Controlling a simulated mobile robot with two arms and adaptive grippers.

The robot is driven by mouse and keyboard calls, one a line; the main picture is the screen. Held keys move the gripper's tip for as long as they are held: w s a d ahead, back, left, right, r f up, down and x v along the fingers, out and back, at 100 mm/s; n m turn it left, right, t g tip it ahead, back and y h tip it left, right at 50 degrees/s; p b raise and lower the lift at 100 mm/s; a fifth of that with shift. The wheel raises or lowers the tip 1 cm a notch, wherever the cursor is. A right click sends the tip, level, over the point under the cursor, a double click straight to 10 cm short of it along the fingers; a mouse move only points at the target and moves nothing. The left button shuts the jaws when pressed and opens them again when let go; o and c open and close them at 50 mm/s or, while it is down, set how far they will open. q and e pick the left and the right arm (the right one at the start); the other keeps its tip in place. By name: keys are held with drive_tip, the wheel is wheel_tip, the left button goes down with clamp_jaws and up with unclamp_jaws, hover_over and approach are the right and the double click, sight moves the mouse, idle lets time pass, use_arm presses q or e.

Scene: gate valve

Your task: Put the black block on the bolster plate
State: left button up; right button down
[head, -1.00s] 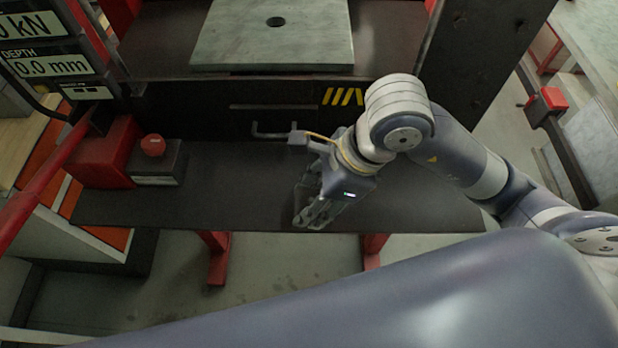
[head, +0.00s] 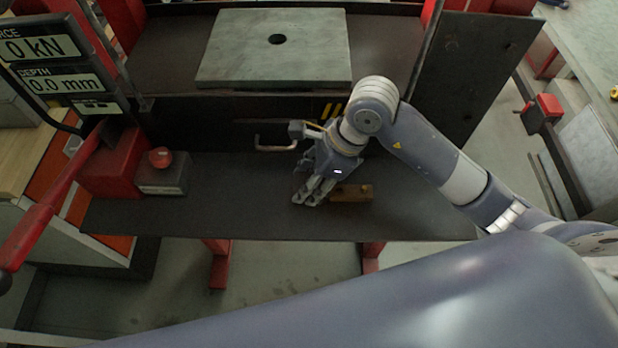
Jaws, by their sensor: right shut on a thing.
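The bolster plate (head: 307,64) is a pale grey-green slab with a dark round hole. It lies on the press bed at the top centre of the head view. My right gripper (head: 308,196) is over the dark lower shelf, in front of and below the plate, with its fingers pointing down. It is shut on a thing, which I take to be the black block. The block is hidden by the fingers or lost against the dark shelf. My left gripper is not in view.
A brown block (head: 353,193) lies on the dark shelf (head: 240,210), just right of my right gripper. A grey box with a red button (head: 160,157) and a red lever (head: 50,205) are at left. A handle (head: 274,147) sits under the press bed. The plate's top is clear.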

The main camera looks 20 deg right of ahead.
drive_tip(key=shift+f, duration=0.35)
drive_tip(key=shift+w, duration=0.1)
drive_tip(key=shift+f, duration=0.2)
drive_tip(key=c, duration=0.9)
unclamp_jaws()
drive_tip(key=shift+c, duration=0.2)
